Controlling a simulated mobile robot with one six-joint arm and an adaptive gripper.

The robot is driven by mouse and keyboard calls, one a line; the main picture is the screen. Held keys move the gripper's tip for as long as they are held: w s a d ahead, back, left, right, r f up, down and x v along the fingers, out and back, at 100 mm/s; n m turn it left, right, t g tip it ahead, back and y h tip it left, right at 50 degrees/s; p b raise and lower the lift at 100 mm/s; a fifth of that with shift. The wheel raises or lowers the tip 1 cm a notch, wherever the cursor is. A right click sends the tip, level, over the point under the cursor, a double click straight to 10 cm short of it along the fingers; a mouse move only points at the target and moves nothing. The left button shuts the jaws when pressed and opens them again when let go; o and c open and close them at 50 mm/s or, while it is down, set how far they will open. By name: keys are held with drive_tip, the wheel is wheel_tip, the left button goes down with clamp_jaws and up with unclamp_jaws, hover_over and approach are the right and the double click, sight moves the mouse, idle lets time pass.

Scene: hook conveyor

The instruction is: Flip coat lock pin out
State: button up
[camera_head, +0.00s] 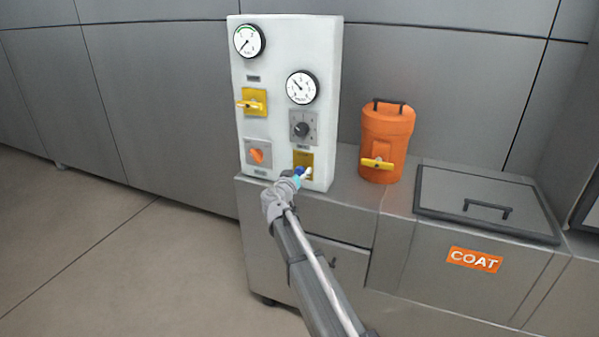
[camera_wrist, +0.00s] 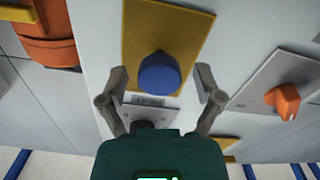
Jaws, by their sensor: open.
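A blue knob (camera_wrist: 159,73) stands out from a yellow plate (camera_wrist: 196,30) on the white panel. In the head view the same yellow plate (camera_head: 309,156) is at the panel's lower right, partly hidden by my gripper (camera_head: 298,176). In the wrist view my gripper (camera_wrist: 162,82) is open, with one finger on each side of the blue knob and a visible gap to both. The grey box with the orange COAT label (camera_head: 474,259) is to the right, its lid (camera_head: 450,190) closed. I cannot make out a part clearly marked as its lock pin.
The panel (camera_head: 285,40) also carries two gauges, a yellow handle (camera_head: 252,102), a grey dial (camera_head: 302,129) and an orange switch (camera_head: 257,155). An orange canister (camera_head: 386,130) with a yellow handle stands right of the panel. Floor at left is clear.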

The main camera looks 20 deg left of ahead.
drive_tip(key=shift+w, duration=0.2)
drive_tip(key=shift+c, duration=0.2)
drive_tip(key=shift+s, duration=0.1)
clamp_jaws()
